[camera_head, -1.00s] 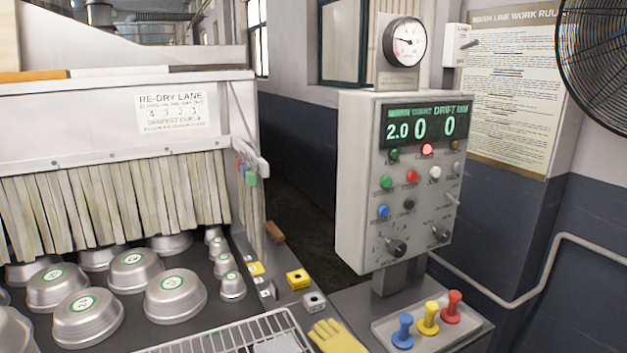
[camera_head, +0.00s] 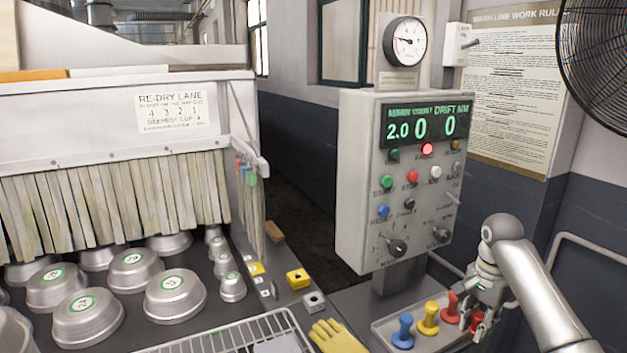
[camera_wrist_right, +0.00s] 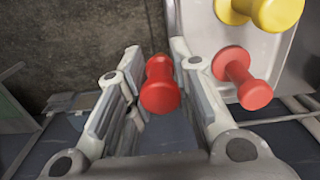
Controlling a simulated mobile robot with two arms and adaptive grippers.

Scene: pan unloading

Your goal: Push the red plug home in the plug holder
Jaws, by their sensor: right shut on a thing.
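My right gripper (camera_head: 480,318) is at the right end of a pale tray-like plug holder (camera_head: 378,332). It is shut on a red plug (camera_head: 476,323), which shows between the fingers in the wrist view (camera_wrist_right: 160,88); the fingers partly hide it in the head view. A second red plug (camera_head: 450,306) stands in the holder just left of the gripper; it also shows in the wrist view (camera_wrist_right: 242,78). I cannot tell where the held plug's lower end sits. My left gripper is not in view.
A yellow plug (camera_head: 429,317) and a blue plug (camera_head: 403,331) stand in the holder. A control box (camera_head: 355,200) rises behind it. A yellow glove (camera_head: 335,337), a wire rack (camera_head: 230,335) and several metal pans (camera_head: 85,310) lie to the left.

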